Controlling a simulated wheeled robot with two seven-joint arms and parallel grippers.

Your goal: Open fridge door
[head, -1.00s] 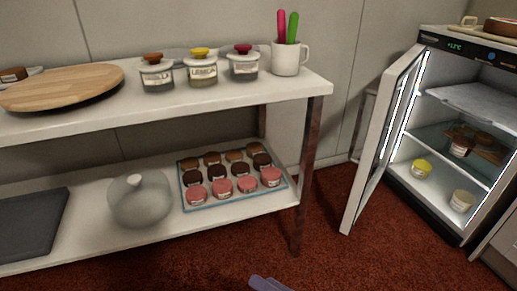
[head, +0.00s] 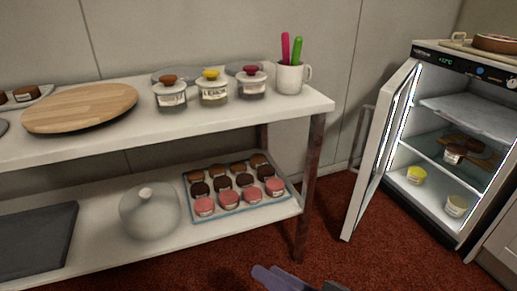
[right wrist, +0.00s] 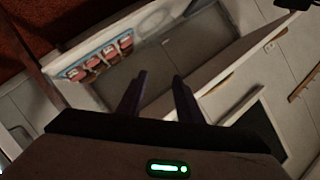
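The fridge (head: 432,50) stands at the right of the head view, its inside lit. Its door (head: 382,150) stands well open, swung out to the left of the fridge body. Jars with yellow (head: 416,175) and pale (head: 456,205) lids stand on the fridge floor, and dark-topped items sit on the shelf above. My right gripper (head: 268,274) is low at the bottom edge of the head view, left of the door and apart from it. In the right wrist view its two fingers (right wrist: 158,90) are spread with nothing between them. My left gripper is out of view.
A two-level table (head: 230,115) stands at the left, with a wooden turntable (head: 82,107), lidded jars and a mug (head: 290,79) on top. Red floor is clear between table and door.

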